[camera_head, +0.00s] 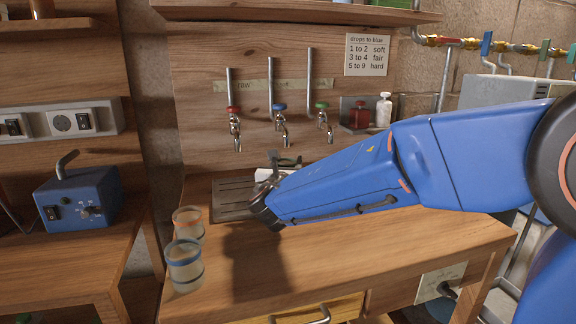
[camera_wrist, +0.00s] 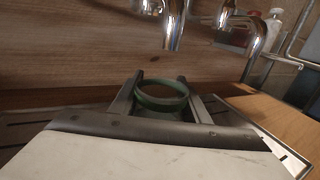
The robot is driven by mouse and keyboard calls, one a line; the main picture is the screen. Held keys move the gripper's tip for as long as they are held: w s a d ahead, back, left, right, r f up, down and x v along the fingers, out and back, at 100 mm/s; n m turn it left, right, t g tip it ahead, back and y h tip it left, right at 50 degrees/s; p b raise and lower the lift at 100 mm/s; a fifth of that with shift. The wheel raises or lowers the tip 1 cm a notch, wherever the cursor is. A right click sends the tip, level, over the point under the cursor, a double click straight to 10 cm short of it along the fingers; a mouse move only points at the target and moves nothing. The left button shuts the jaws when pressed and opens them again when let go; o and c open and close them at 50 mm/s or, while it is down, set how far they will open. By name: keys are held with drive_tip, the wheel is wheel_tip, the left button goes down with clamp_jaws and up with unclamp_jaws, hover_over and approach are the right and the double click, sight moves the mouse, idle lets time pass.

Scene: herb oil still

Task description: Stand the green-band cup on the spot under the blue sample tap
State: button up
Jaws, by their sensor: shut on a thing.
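The green-band cup (camera_wrist: 160,98) is between the two fingers of my gripper (camera_wrist: 158,82) in the wrist view, upright, its green rim showing and its lower part hidden. My gripper is shut on it. In the head view my gripper (camera_head: 284,162) is over the back of the drip tray (camera_head: 226,208), below the blue sample tap (camera_head: 280,110); my arm hides most of the cup there. In the wrist view a chrome tap spout (camera_wrist: 174,28) hangs just beyond and above the cup. Its handle colour is out of frame. I cannot tell whether the cup touches the tray.
A red tap (camera_head: 233,112) and a green tap (camera_head: 322,108) flank the blue one. An orange-banded cup (camera_head: 188,222) and a blue-banded cup (camera_head: 184,265) stand at the bench's left edge. The bench front is clear.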

drive_tip(key=shift+f, duration=0.35)
drive_tip(key=shift+f, duration=0.15)
drive_tip(key=o, duration=1)
drive_tip(key=shift+o, duration=0.2)
drive_tip(key=shift+s, duration=0.1)
drive_tip(key=s, duration=0.4)
drive_tip(key=s+a, duration=0.1)
drive_tip(key=s, duration=0.6)
drive_tip(key=shift+s+a, duration=0.2)
drive_tip(key=shift+s, duration=0.2)
drive_tip(key=shift+s, duration=0.1)
